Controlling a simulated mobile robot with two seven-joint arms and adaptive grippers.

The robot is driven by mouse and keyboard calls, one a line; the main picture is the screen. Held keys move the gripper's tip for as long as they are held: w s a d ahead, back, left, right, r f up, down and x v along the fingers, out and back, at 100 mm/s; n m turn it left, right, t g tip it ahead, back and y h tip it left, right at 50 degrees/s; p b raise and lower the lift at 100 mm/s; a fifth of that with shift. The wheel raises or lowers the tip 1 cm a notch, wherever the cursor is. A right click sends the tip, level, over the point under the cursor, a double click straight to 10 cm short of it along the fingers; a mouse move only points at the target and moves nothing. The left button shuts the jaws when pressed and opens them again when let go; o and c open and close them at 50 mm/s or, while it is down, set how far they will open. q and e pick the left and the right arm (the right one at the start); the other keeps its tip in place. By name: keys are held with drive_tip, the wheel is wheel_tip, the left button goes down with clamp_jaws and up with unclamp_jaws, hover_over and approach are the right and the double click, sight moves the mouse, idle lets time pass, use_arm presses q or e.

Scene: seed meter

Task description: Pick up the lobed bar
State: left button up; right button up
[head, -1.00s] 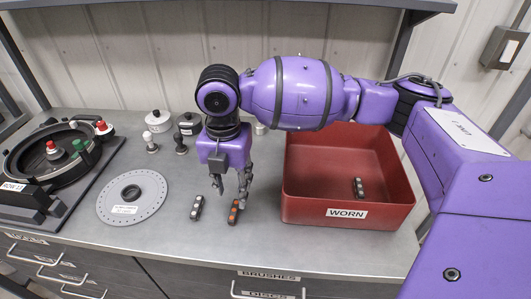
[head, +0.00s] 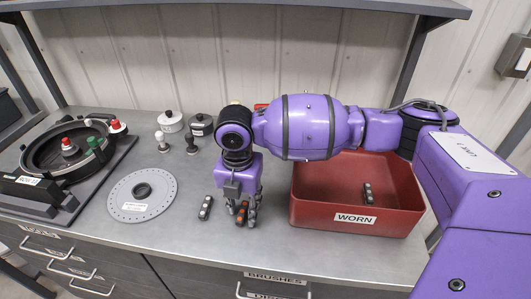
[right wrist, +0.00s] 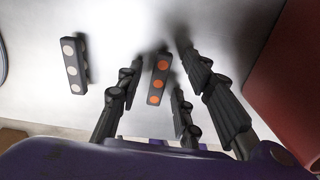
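A dark bar with orange dots (head: 241,216) lies on the grey bench, partly hidden by the fingers in the head view. In the right wrist view this orange-dotted bar (right wrist: 158,80) lies between the spread fingers, with gaps on both sides. A second dark bar with pale dots (head: 206,208) lies to its left and also shows in the right wrist view (right wrist: 75,60). I cannot tell for sure which bar is the lobed one. My right gripper (head: 243,210) points down over the orange-dotted bar, open and empty. My left gripper is not in view.
A red bin marked WORN (head: 348,219) stands close to the right, with another dotted bar (head: 368,193) inside. A grey perforated disc (head: 135,210) lies to the left, with a round black housing (head: 40,160) beyond it. Knobs and lidded pots stand behind.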

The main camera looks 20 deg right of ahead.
clamp_jaws()
drive_tip(key=shift+r, duration=0.15)
